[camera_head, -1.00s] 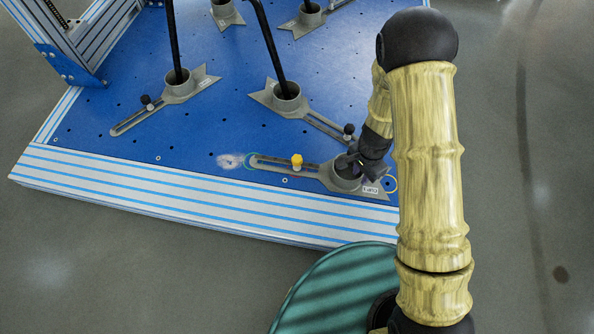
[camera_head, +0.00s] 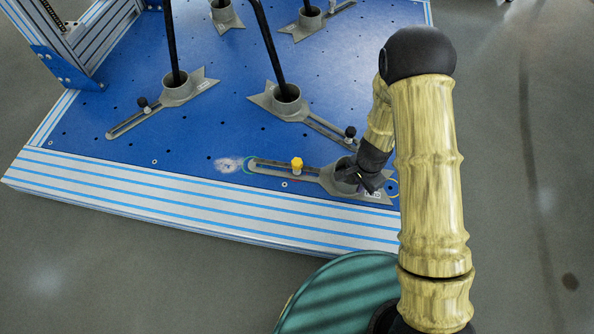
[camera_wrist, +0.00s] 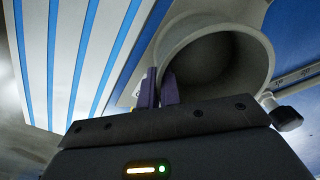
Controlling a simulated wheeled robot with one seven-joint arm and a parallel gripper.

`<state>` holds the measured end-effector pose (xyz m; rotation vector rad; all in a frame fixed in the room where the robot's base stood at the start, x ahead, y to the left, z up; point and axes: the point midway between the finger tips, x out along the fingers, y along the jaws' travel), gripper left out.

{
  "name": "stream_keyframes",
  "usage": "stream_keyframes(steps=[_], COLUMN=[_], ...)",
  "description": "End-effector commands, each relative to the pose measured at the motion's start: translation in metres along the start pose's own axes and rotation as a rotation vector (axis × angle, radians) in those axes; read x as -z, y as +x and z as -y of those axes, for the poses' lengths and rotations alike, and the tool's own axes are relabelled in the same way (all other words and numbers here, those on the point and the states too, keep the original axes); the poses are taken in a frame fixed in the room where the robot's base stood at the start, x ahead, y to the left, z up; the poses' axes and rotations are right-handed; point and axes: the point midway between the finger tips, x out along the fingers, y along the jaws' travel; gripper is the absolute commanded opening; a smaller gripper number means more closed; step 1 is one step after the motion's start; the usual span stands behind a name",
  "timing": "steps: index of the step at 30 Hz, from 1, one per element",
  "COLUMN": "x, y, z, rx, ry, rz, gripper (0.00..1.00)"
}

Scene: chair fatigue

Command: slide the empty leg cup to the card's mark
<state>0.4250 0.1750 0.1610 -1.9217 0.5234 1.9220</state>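The empty leg cup (camera_head: 329,178) is a grey cup on a flat slotted foot, near the blue plate's front edge. No leg stands in it. A yellow knob (camera_head: 297,164) sits in its slot. My gripper (camera_head: 362,181) is at the cup's right front. In the wrist view, its purple fingers (camera_wrist: 160,89) are close together, one inside the cup and one outside, with the wall between them. No card is readable.
Other grey cups hold black chair legs, one (camera_head: 177,89) at left and one (camera_head: 286,97) behind the empty cup, with black knobs. The striped front edge (camera_head: 200,205) is clear.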

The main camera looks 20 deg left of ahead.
Motion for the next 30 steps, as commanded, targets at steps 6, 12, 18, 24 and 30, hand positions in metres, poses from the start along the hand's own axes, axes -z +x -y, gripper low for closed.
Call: stream_keyframes(steps=[6, 12, 18, 24, 30], x=[0.0, 0.001, 0.006, 0.012, 0.018], y=[0.0, 0.0, 0.0, 0.0, 0.0], z=[0.0, -0.001, -0.006, -0.012, -0.018], rx=[0.0, 0.0, 0.0, 0.0, 0.0], ry=[0.0, 0.001, 0.002, 0.002, 0.003], rz=[0.0, 0.0, 0.0, 0.0, -0.001], gripper=[0.0, 0.0, 0.0, 0.0, 0.0])
